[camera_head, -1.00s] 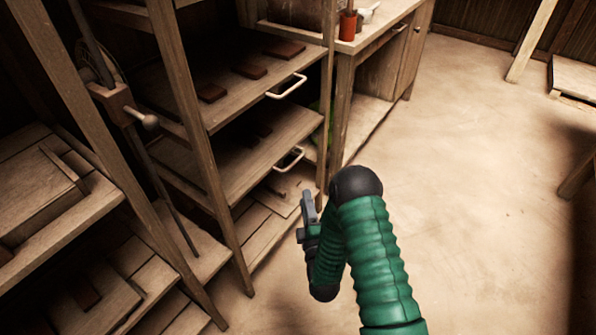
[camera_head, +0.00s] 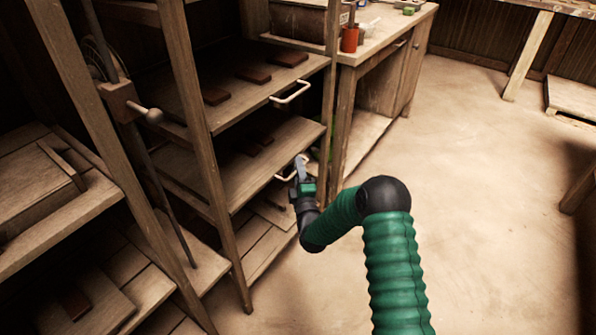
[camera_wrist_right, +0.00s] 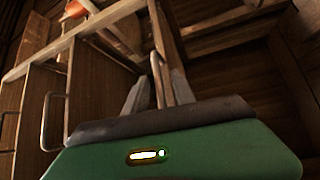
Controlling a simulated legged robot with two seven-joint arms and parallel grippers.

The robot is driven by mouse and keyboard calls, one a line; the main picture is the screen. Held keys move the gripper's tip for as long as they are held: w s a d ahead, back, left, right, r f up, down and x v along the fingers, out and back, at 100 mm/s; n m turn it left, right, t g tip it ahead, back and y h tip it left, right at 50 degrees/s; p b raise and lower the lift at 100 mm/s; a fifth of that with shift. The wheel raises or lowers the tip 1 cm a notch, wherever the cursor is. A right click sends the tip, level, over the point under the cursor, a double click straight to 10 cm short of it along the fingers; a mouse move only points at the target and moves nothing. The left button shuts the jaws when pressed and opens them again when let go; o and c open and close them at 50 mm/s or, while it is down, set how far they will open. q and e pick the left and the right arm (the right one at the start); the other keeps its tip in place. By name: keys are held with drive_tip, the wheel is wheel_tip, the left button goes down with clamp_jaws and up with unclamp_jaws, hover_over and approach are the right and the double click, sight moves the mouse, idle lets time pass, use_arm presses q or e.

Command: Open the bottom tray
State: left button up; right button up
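The bottom tray (camera_head: 236,168) is a wooden shelf-like tray in the rack, with dark tiles on it. Its pale loop handle (camera_head: 284,178) sticks out at the front and is partly hidden by my right gripper (camera_head: 299,166). In the right wrist view the fingers (camera_wrist_right: 158,92) are apart, and a handle bar (camera_wrist_right: 157,72) stands between them. I cannot tell whether either finger touches it. The upper tray (camera_head: 200,112) sits above with several dark tiles and its own handle (camera_head: 290,92). Both trays look pushed in. My left gripper is not in view.
Wooden posts (camera_head: 212,150) frame the rack, and a lever with a knob (camera_head: 153,115) stands at its left. A workbench (camera_head: 378,42) with a red-orange pot (camera_head: 349,39) is behind. The floor (camera_head: 480,190) to the right is clear.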

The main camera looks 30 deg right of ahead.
drive_tip(key=shift+d, duration=0.2)
clamp_jaws()
drive_tip(key=shift+a+f, duration=0.1)
drive_tip(key=shift+a+f, duration=0.15)
drive_tip(key=shift+f, duration=0.05)
idle(0.8)
